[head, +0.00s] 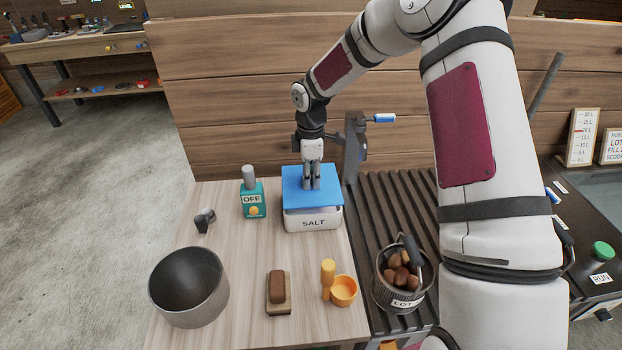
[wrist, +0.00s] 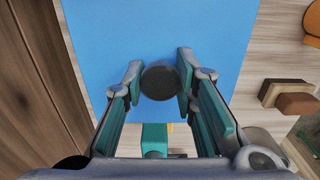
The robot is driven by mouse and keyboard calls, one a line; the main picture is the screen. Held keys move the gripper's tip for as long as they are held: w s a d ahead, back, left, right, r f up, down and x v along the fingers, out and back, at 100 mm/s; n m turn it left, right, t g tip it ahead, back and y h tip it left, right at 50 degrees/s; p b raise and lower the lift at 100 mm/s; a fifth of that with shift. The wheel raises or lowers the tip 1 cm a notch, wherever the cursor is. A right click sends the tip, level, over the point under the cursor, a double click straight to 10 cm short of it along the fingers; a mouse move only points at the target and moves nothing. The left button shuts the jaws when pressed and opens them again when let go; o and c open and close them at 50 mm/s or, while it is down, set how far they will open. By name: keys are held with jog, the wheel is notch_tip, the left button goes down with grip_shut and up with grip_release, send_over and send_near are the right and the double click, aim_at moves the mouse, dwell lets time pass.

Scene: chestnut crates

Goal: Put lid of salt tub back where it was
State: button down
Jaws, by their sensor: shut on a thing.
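The salt tub (head: 313,223) is a white box labelled SALT at the back of the wooden table. Its flat blue lid (head: 296,195) is over the top of the tub; a pale band shows under its front edge, and I cannot tell whether the lid rests on the rim or hovers just above it. My gripper (head: 312,185) points down at the middle of the lid. In the wrist view my gripper (wrist: 159,86) is shut on the dark round knob (wrist: 160,80) of the blue lid (wrist: 160,30), which hides the tub.
A teal bottle labelled OFF (head: 253,201) stands left of the tub. A grey pot (head: 188,290), a brush (head: 278,292) and an orange scoop (head: 343,291) are in front. A bucket of chestnuts (head: 399,292) stands on the slatted surface, right. A grey post with blue handle (head: 354,148) stands close behind.

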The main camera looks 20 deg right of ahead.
jog(key=shift+f, duration=0.65)
jog(key=shift+f, duration=0.1)
jog(key=shift+f, duration=0.35)
jog(key=shift+f, duration=0.15)
jog(key=c, duration=1.3)
grip_release()
